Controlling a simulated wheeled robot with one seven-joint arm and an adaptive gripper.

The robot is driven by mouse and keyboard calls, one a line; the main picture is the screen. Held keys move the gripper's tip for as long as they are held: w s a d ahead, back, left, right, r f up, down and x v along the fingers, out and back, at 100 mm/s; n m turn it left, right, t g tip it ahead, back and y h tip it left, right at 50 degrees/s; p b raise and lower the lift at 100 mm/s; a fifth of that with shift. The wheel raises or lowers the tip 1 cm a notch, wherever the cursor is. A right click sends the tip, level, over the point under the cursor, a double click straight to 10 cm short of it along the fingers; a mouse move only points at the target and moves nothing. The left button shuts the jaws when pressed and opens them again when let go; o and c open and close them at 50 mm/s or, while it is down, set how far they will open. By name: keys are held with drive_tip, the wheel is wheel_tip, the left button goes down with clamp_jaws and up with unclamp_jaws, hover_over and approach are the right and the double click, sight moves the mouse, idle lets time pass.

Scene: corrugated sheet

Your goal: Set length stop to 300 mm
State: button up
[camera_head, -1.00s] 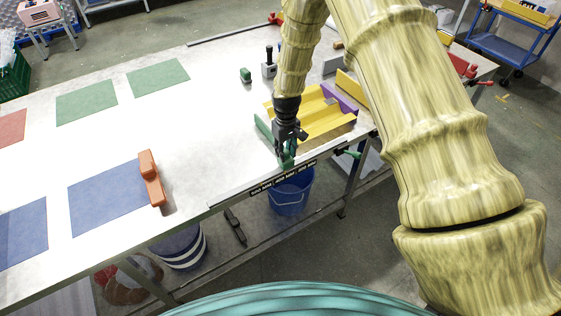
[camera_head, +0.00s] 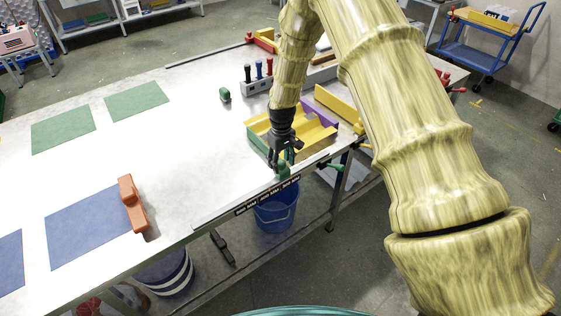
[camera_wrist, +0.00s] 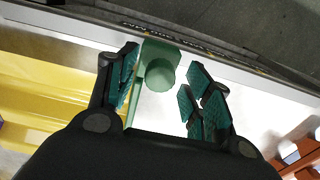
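The green length stop (camera_head: 284,172) sits on the rail at the table's front edge, beside a black scale strip (camera_head: 266,196) whose marks are too small to read. My gripper (camera_head: 281,162) is just above and behind the stop. In the wrist view, the stop (camera_wrist: 146,58) with its round knob (camera_wrist: 160,75) shows between the fingers of my gripper (camera_wrist: 163,62). The fingers are open, the left one close beside the stop and the right one clearly apart from the knob. I cannot tell whether the left finger touches it.
Yellow corrugated sheet (camera_head: 308,138) lies in a fixture just behind the gripper. A rack with coloured handles (camera_head: 258,86) and a small green object (camera_head: 225,95) stand further back. The table's left part is mostly clear.

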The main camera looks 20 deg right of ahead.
wheel_tip(320, 180, up, 12)
idle(0.9)
drive_tip(key=shift+f, duration=0.1)
drive_tip(key=s+a+f+m+b, duration=0.2)
drive_tip(key=s+a+f, duration=0.1)
drive_tip(key=s+f, duration=2.25)
drive_tip(key=s, duration=0.8)
drive_tip(key=s+a+f+m+b, duration=0.1)
drive_tip(key=s+f, duration=0.3)
drive_tip(key=s, duration=0.8)
drive_tip(key=shift+s+a+f+m, duration=0.2)
drive_tip(key=shift+a+f+m, duration=0.05)
drive_tip(key=shift+m, duration=0.05)
